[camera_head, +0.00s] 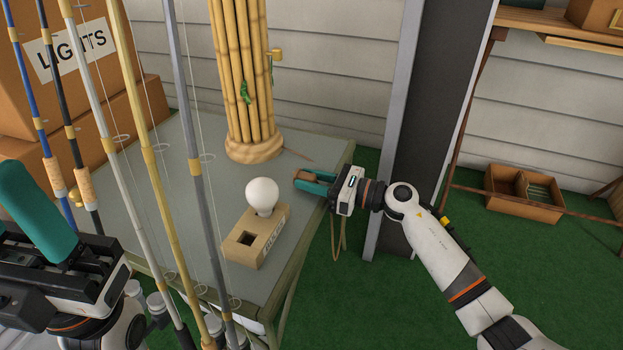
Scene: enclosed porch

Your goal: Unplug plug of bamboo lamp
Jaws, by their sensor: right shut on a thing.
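The bamboo lamp (243,85) stands upright on the grey table, its upper part out of view. A thin brown cord (299,157) runs from its base towards the right table edge, and a tan loop of cord (336,238) hangs below that edge. My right gripper (304,180) is over the right edge of the table, to the right of the lamp base. Its teal fingers are shut on a small brown piece, which looks like the plug but is mostly hidden. My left gripper (42,215) is at the lower left; a large teal finger shows, but not its opening.
A wooden block (262,248) with a white bulb (262,193) sits on the table (205,135). Several fishing rods (188,150) cross the left side. Boxes (40,95) stand behind them. A dark post (425,110) rises behind my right arm. Green floor lies right.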

